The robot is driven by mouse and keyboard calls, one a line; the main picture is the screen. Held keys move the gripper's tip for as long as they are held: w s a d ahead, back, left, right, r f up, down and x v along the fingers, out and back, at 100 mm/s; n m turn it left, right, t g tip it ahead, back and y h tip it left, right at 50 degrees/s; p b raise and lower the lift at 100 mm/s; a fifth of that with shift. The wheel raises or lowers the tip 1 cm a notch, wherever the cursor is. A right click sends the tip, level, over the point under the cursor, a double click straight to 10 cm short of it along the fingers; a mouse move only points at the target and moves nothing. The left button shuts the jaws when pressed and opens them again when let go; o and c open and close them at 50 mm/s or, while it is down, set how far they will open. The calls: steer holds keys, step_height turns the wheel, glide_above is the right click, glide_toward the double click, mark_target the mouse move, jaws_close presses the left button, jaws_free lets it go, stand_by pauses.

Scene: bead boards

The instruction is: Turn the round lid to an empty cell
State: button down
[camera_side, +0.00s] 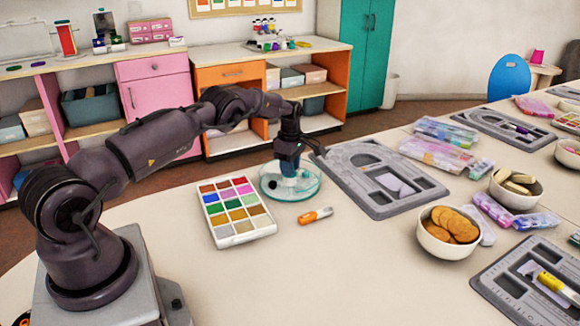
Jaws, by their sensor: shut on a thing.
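The round lid (303,189) is a clear teal disc on top of a low round container on the table. My gripper (289,170) points down over its middle and is shut on a part at the lid's centre, likely a knob, mostly hidden by the fingers. The cells under the lid are too small and covered to make out, so I cannot tell which cell the lid's opening faces.
A white tray of coloured beads (275,228) is just left of the container. An orange marker (316,215) lies in front. The front table is clear.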

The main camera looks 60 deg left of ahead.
steer(key=n, duration=1.3)
stand_by(0.5)
steer(key=c, duration=0.8)
jaws_free()
steer(key=shift+c, duration=0.2)
step_height(320, 180, up, 13)
steer(key=shift+a, duration=0.15)
